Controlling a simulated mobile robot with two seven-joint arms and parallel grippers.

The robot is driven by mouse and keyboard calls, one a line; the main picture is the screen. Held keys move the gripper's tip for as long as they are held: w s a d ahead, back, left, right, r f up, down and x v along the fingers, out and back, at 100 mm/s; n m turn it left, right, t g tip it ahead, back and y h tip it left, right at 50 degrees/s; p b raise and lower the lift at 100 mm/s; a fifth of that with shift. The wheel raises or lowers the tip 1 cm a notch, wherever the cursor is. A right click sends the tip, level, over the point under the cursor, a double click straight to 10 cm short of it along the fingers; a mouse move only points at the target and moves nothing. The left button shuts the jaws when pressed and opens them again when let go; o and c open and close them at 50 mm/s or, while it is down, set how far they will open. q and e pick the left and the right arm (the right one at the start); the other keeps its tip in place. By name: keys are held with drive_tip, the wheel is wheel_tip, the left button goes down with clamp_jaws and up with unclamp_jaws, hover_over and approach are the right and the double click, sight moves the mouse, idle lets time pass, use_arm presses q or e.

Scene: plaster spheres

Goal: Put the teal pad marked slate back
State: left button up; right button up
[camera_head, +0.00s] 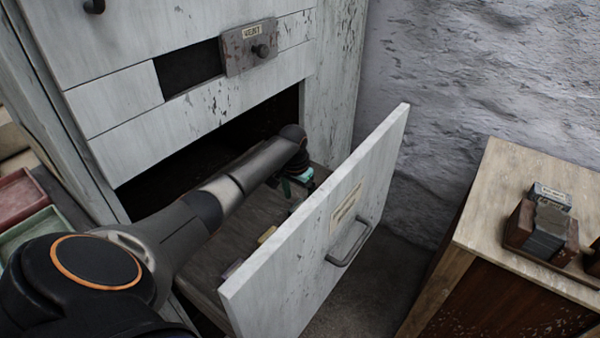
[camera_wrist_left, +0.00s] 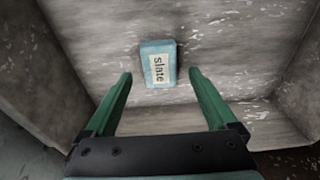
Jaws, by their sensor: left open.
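The teal pad marked slate (camera_wrist_left: 157,69) lies on the drawer floor in the left wrist view, its label facing up. In the head view a small teal patch, likely this pad (camera_head: 306,174), shows beside my gripper. My left gripper (camera_wrist_left: 160,78) is open and empty; its two green fingers point toward the pad, one to each side in the picture, with no visible contact. In the head view the left gripper (camera_head: 292,184) is inside the pulled-out drawer (camera_head: 325,225), partly hidden by my arm. My right gripper is not in view.
A yellow piece (camera_head: 267,234) and other small pieces lie along the drawer's front panel. The small drawer marked with a label (camera_head: 248,48) sits above, beside a dark empty slot (camera_head: 188,69). A wooden cabinet (camera_head: 500,220) stands at right; red and green trays (camera_head: 20,195) are at left.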

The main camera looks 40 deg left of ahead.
use_arm(q)
wheel_tip(320, 180, up, 3)
drive_tip(key=shift+s+f+p, duration=0.1)
drive_tip(key=shift+f+p, duration=0.05)
drive_tip(key=shift+p, duration=0.25)
wheel_tip(320, 180, up, 6)
drive_tip(key=p, duration=0.1)
drive_tip(key=shift+s+p, duration=0.35)
drive_tip(key=shift+s, duration=0.05)
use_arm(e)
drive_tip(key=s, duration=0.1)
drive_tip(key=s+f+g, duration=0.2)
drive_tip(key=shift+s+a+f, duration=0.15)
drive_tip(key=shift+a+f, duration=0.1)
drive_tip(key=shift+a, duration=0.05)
use_arm(q)
drive_tip(key=shift+s+d, duration=0.1)
